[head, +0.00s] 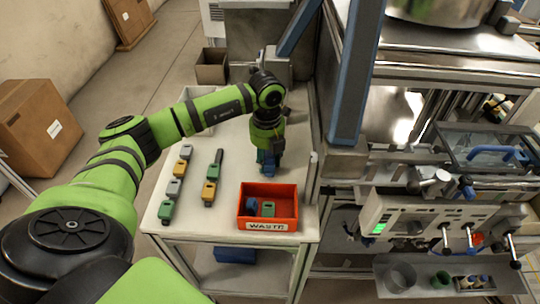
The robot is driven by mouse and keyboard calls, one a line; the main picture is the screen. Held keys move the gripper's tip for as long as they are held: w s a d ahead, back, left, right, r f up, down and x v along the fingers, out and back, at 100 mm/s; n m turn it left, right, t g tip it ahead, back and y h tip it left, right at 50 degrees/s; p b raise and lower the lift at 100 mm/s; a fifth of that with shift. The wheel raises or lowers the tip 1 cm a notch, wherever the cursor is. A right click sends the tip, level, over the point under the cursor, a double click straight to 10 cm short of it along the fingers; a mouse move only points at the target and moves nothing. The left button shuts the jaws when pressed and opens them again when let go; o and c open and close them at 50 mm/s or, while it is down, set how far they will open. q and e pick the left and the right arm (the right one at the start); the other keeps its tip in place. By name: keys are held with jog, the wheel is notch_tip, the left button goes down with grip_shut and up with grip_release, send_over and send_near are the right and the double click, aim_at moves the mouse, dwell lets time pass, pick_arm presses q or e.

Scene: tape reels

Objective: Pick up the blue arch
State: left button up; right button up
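My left gripper (268,152) points down over the far part of the white table (160,238), behind the red bin. A small blue piece (267,164) shows right at its fingertips. The piece is too small to make out an arch shape, and I cannot tell whether the fingers are closed on it or only around it. Another blue piece (251,206) lies in the red bin (283,192) labelled WASTE, beside a green piece (267,209). My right gripper is not in view.
Two rows of small yellow, grey and green pieces (209,190) lie on the table left of the bin. A blue-grey post (350,75) and a machine with a control panel (405,215) stand close on the right. A cardboard box (212,66) stands behind.

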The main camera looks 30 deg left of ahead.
pick_arm(q)
grip_shut()
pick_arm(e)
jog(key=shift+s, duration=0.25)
pick_arm(q)
jog(key=shift+r, duration=0.1)
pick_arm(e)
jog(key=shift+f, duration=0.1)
pick_arm(q)
jog(key=shift+w+r, duration=0.1)
jog(key=shift+r, duration=0.25)
notch_tip(320, 180, up, 9)
jog(key=b, duration=0.3)
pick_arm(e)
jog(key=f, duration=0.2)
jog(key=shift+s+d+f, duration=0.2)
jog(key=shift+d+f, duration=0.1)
